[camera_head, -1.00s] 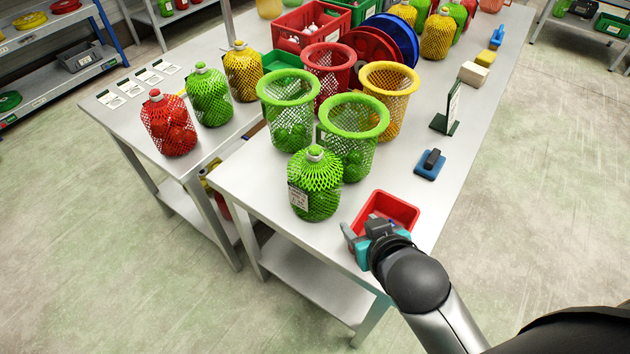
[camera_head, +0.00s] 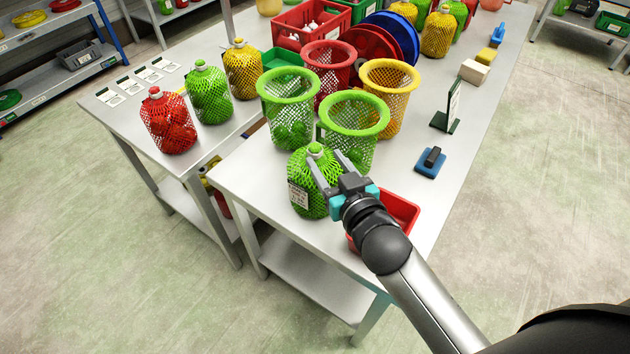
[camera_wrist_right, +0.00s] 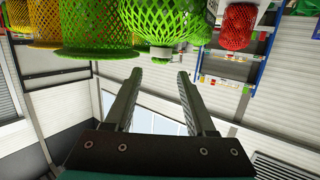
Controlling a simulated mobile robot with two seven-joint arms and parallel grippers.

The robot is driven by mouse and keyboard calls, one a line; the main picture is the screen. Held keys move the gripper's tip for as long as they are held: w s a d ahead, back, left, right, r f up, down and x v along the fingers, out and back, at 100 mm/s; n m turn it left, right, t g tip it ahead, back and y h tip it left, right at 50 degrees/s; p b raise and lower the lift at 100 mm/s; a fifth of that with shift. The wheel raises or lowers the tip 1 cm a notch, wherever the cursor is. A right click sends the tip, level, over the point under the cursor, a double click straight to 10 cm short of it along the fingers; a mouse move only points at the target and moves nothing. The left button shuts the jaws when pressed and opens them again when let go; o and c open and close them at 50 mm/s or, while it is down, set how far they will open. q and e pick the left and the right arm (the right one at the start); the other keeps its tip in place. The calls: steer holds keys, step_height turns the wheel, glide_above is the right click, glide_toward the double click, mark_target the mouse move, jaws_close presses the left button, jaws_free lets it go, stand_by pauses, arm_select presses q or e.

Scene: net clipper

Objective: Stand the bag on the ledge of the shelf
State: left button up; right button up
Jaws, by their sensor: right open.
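A green net bag (camera_head: 304,196) with a white-and-green cap and a label on its front stands upright near the front corner of the table (camera_head: 240,180). My right gripper (camera_head: 327,162) is open, its fingers reaching toward the bag's neck from the right. In the upside-down right wrist view, the bag (camera_wrist_right: 168,22) and its cap hang just beyond the open fingers (camera_wrist_right: 160,74), with nothing between them. A grey shelf (camera_head: 45,60) with blue posts stands at the upper left; I cannot tell which ledge is meant. My left gripper is not in view.
Green mesh baskets (camera_head: 352,125) stand close behind the bag, with red and yellow ones beyond. A red tray (camera_head: 402,208) lies under my right arm. Red (camera_head: 167,122), green (camera_head: 210,93) and yellow (camera_head: 242,70) bags stand on the left-hand table beside small cards.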

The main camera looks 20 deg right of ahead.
mark_target(312, 141)
steer(key=shift+b+x, duration=0.45)
steer(key=shift+x, duration=4.45)
steer(key=shift+f, duration=0.15)
steer(key=shift+s, duration=0.1)
jaws_close()
